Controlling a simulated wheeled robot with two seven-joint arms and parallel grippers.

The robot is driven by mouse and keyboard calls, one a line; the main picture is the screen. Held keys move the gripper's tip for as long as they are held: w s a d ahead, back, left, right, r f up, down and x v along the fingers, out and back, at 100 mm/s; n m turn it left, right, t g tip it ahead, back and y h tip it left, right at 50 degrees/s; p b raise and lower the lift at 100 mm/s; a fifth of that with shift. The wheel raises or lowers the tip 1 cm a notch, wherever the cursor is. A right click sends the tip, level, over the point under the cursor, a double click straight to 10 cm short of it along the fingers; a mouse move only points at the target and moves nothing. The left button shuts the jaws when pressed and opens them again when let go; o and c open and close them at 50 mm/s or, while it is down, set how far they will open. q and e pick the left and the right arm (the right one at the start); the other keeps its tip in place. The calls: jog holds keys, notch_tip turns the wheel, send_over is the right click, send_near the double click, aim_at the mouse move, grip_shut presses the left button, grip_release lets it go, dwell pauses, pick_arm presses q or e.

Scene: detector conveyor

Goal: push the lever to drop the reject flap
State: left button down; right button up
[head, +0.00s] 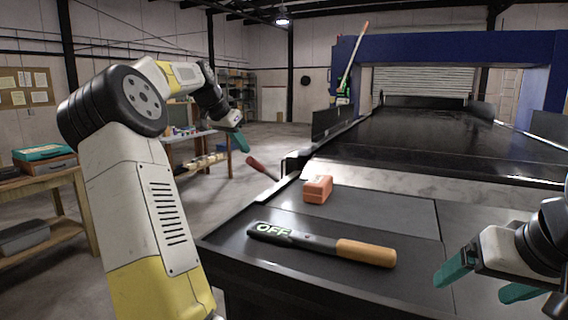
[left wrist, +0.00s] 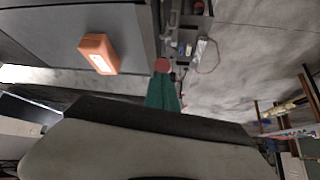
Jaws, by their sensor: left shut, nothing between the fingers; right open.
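A lever with a red handle (head: 262,168) sticks out from the left side of the conveyor, tilted up toward the left. My left gripper (head: 241,141) is shut and empty, just above and left of the handle's end in the head view. In the left wrist view the round red handle end (left wrist: 162,65) shows right at the tips of the green fingers (left wrist: 162,92); I cannot tell whether they touch. My right gripper (head: 482,283) is open and empty at the lower right, over the table. I cannot clearly make out which panel is the reject flap.
An orange block (head: 318,189) and a black wand marked OFF with an orange grip (head: 365,253) lie on the dark table (head: 408,215). The conveyor belt (head: 420,140) runs back under a blue arch (head: 450,48). A wooden bench (head: 50,180) stands at the left.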

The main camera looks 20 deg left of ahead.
pick_arm(q)
jog(key=shift+w+a+r, duration=0.2)
jog(key=shift+a+r, duration=0.05)
jog(key=shift+a, duration=0.3)
